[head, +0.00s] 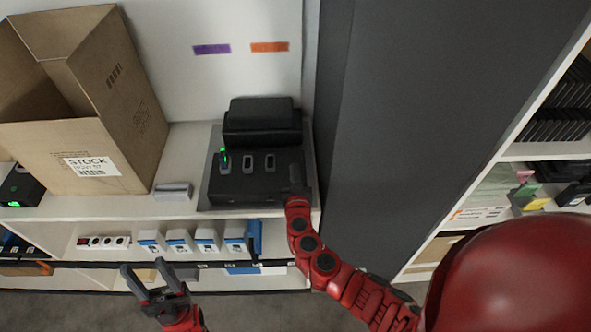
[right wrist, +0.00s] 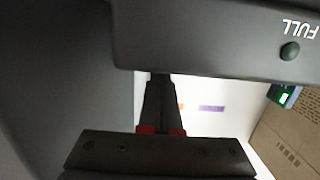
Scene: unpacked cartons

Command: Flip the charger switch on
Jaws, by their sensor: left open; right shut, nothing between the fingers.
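The charger (head: 258,178) is a dark box on a grey mat on the white shelf. In the right wrist view the charger (right wrist: 210,40) fills the top, with "FULL" lettering and a dark green dot. My right gripper (head: 297,182) is shut and empty at the charger's right end; its fingers (right wrist: 158,100) show in the wrist view. I cannot tell whether they touch the charger. I cannot make out the switch. My left gripper (head: 148,278) is open and empty, low before the shelf.
An open carton (head: 75,150) marked STOCK stands left of the charger. A black case (head: 262,122) is behind it. A dark grey panel (head: 400,130) rises close on the right. Several white boxes (head: 205,240) and a power strip (head: 103,242) are on the shelf below.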

